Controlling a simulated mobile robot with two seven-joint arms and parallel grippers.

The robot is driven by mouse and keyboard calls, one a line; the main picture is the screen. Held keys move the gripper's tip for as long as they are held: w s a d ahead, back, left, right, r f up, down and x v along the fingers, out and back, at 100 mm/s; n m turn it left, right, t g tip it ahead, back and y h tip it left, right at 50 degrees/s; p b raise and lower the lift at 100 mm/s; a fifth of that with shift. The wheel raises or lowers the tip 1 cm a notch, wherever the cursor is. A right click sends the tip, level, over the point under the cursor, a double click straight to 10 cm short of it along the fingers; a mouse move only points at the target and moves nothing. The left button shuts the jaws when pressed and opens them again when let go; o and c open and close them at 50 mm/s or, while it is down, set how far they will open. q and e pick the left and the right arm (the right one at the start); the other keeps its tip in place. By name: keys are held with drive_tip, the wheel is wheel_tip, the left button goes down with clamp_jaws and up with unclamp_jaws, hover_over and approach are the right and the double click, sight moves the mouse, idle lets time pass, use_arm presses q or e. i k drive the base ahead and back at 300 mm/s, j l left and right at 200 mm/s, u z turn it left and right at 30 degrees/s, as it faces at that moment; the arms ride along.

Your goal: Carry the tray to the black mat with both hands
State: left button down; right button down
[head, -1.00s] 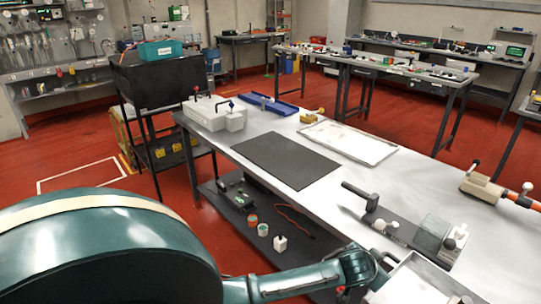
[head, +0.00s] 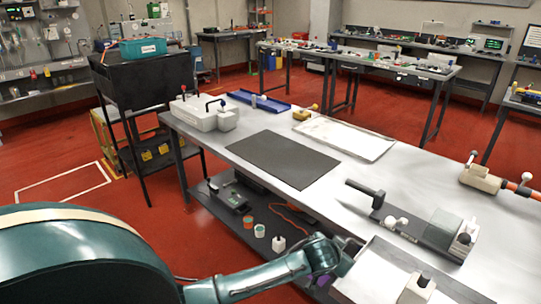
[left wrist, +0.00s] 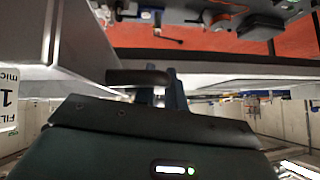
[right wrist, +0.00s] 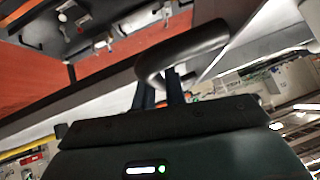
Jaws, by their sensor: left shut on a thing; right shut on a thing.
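The tray (head: 380,265) is a silver, shallow thing at the bottom right of the head view, partly cut off by the frame. A small block with a black top (head: 417,287) shows in it. My left gripper (head: 346,256) is at its left end and is shut on a dark handle (left wrist: 130,76), seen in the left wrist view. My right gripper (right wrist: 174,88) is shut on a dark curved handle (right wrist: 188,48) in the right wrist view; it is outside the head view. The black mat (head: 283,159) lies bare and flat on the steel table, beyond the tray.
Around the mat on the table (head: 345,182) are another silver tray (head: 345,138), a white device (head: 200,114), a blue tray (head: 258,104) and a dark fixture (head: 410,228). A lower shelf (head: 235,205) holds small items. A black cart (head: 150,85) stands left.

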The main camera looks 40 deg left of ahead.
sight(281, 154)
drive_tip(key=j+u, duration=0.3)
drive_tip(key=j, duration=0.55)
drive_tip(key=i+j, duration=0.1)
drive_tip(key=j, duration=0.2)
drive_tip(key=i+j+u, duration=0.15)
drive_tip(key=j, duration=0.5)
drive_tip(key=i+j+u, duration=0.1)
drive_tip(key=i+j+z, duration=0.25)
drive_tip(key=i+j, duration=0.3)
drive_tip(key=i+j+z, duration=0.3)
drive_tip(key=i+j, duration=0.25)
drive_tip(key=j, duration=0.1)
